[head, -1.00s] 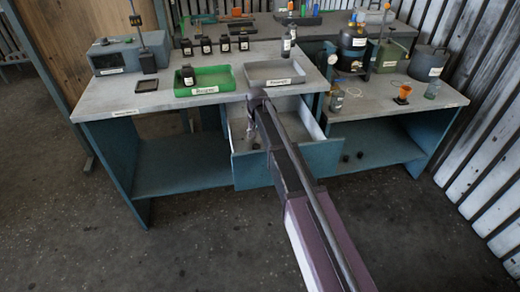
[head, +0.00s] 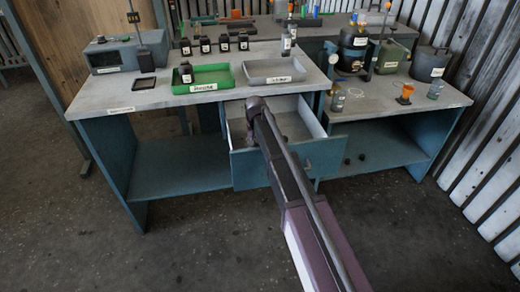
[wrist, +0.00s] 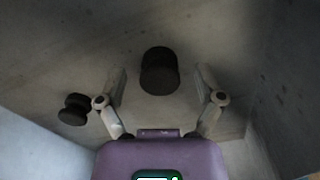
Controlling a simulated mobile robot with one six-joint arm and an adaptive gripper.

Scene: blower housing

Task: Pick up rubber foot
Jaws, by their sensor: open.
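A black, round rubber foot (wrist: 160,71) lies on the drawer floor, centred between the fingers in the wrist view. A second dark, spool-shaped foot (wrist: 74,109) lies to its left, outside the left finger. My gripper (wrist: 161,84) is open, its fingers apart on either side of the first foot, with gaps on both sides. I cannot tell how far the fingertips are above the floor. In the head view my arm reaches into the open drawer (head: 310,158) and mostly hides the gripper and the feet.
Drawer walls stand close around my gripper. Above are a green tray (head: 205,80) with a black bottle and a grey tray (head: 292,76). Small dark round pieces (head: 361,157) lie on the lower right shelf. The floor in front is clear.

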